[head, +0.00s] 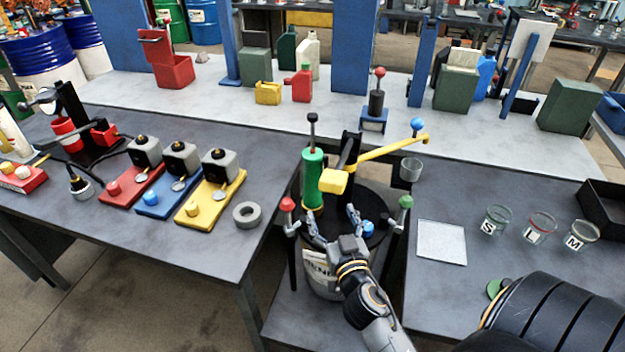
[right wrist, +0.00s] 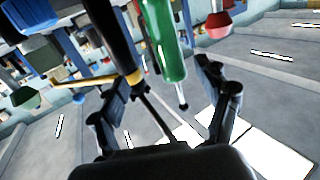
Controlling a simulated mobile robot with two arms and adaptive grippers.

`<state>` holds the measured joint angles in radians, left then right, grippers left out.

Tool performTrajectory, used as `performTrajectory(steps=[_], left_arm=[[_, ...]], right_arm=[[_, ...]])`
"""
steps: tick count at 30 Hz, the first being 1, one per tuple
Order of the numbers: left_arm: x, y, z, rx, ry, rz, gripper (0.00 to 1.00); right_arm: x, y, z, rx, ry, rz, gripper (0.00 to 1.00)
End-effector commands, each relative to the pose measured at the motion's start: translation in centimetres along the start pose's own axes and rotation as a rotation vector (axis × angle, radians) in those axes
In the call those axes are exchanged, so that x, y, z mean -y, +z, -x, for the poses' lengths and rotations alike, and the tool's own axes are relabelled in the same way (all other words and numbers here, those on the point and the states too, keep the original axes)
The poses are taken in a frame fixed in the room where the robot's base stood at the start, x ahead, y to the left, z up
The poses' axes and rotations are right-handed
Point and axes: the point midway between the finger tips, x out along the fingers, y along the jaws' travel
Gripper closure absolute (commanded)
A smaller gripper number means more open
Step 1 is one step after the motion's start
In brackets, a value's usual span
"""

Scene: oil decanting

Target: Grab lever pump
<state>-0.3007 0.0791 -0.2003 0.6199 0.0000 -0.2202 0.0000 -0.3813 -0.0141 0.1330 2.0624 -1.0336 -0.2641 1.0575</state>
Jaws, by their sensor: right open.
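The lever pump shows as a black post with a yellow lever (head: 380,155) ending in a blue knob (head: 417,124), over a dark round container (head: 376,204) between the tables. A green cylinder (head: 313,178) with a black-knobbed rod stands beside it on the left. My right gripper (head: 331,214) is open and empty, low in front of these, its fingers pointing toward them. In the right wrist view the green cylinder (right wrist: 165,42) and a black tube with a yellow band (right wrist: 110,40) lie beyond the open fingers (right wrist: 158,78). My left gripper is out of view.
Red (head: 287,204) and green (head: 406,202) knobs stand at the container's sides. A grey ring (head: 246,215) and coloured small pumps lie on the left table. Glass jars (head: 496,220) and a white pad (head: 441,242) are on the right table.

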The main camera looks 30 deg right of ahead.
Motion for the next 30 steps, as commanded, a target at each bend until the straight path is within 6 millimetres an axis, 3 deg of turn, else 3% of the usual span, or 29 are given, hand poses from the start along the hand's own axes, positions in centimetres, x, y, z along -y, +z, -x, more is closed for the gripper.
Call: performTrajectory(steps=[5, 15, 23, 30], left_arm=[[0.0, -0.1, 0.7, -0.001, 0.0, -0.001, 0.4], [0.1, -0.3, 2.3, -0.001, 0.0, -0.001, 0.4], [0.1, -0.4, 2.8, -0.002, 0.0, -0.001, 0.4], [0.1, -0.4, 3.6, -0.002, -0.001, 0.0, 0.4]], right_arm=[[0.4, -0.5, -1.7, -0.021, -0.022, -0.001, 0.24], [0.6, -0.5, -7.8, -0.019, -0.02, 0.0, 0.24], [0.7, -0.6, -9.8, -0.018, -0.02, -0.001, 0.24], [1.1, -0.6, -13.2, -0.018, -0.019, 0.0, 0.24]])
